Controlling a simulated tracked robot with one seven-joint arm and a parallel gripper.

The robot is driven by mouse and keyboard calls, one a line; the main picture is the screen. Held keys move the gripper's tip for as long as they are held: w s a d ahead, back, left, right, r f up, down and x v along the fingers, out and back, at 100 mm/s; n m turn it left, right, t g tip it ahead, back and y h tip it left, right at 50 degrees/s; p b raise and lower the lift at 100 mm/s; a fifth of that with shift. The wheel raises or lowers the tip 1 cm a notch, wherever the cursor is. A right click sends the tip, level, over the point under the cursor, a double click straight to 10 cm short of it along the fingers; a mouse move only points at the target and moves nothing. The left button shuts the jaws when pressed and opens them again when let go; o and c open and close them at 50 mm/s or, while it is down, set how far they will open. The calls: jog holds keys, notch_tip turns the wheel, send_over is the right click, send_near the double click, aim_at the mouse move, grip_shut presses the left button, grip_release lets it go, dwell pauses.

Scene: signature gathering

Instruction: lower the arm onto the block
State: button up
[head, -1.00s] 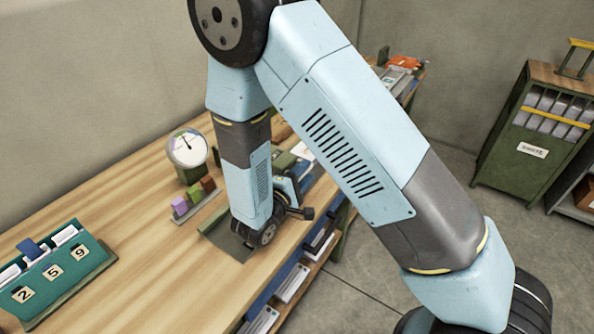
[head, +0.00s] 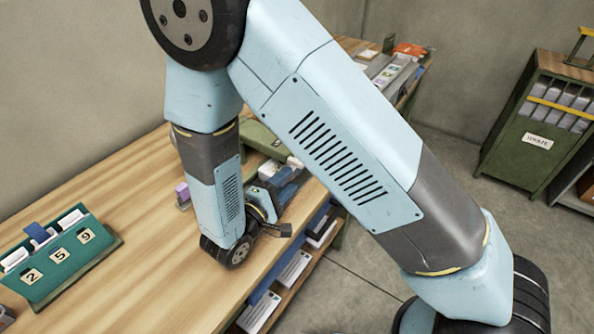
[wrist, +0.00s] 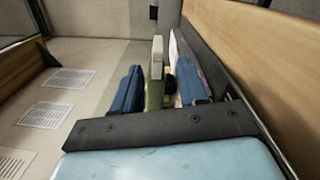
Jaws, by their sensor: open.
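A small purple block (head: 182,190) shows on the wooden bench at the left edge of my arm in the head view. The arm hides most of what surrounds it. My gripper (head: 284,180) is to the right of that block, low near the bench and pointing away from the head camera, partly behind my wrist. In the wrist view my gripper (wrist: 158,88) has its two blue fingers apart. A green and cream upright piece (wrist: 156,72) shows between or beyond them; I cannot tell whether it touches them. No purple block is visible in the wrist view.
A teal card rack (head: 60,258) marked 2, 5, 9 stands on the bench (head: 135,270) at left. A green object (head: 262,138) is behind my arm. Shelves with papers (head: 292,268) sit under the bench edge. A green waste cabinet (head: 530,135) stands at right across open floor.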

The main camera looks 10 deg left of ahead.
jog(key=shift+v, duration=1.8)
jog(key=w+d+r+m+g+h, duration=0.1)
jog(key=w+d+r+m+g, duration=0.1)
jog(key=d+r+m+g, duration=0.65)
jog(key=w+d+r+m+g+h, duration=0.15)
jog(key=d+r+g, duration=0.4)
jog(key=d, duration=0.85)
jog(key=s+d+r+m+t+y, duration=0.1)
jog(key=s+d+r+m+y, duration=0.1)
jog(key=s+d+r+y, duration=0.2)
jog(key=s+d+r+m+t+y, duration=0.2)
jog(key=d+r+y, duration=0.4)
jog(key=r, duration=0.5)
jog(key=shift+s+d+r+m+t+y, duration=0.35)
jog(key=shift+s+d+m, duration=0.35)
jog(key=shift+s+d, duration=0.6)
jog(key=shift+s+a, duration=0.1)
jog(key=shift+a, duration=0.15)
